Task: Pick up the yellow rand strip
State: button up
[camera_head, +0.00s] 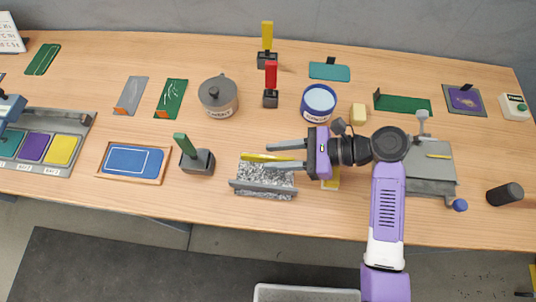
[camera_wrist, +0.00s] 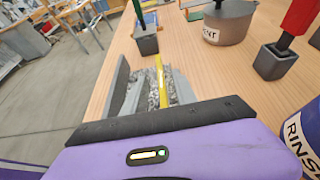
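The yellow rand strip (camera_head: 257,156) is long and thin, lying along the back of a grey holder (camera_head: 262,191) with a speckled grey inside. My gripper (camera_head: 269,154) reaches in from the right, its two grey fingers apart. In the head view, the strip runs between the fingers, with a gap showing on both sides. In the wrist view, the strip (camera_wrist: 160,78) points away from my gripper, above the speckled surface. Its near end is hidden behind my gripper's dark front edge. I cannot tell how high the fingers are above the holder.
A grey block with a green tab (camera_head: 198,161) stands left of the holder. A grey lidded pot (camera_head: 218,98) and a blue tub (camera_head: 318,104) stand behind. A blue framed mat (camera_head: 133,162) lies farther left. A grey press plate (camera_head: 432,180) is at right. The table's front edge is near.

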jog(key=shift+x, duration=1.4)
grip_shut()
jog(key=shift+r, duration=0.1)
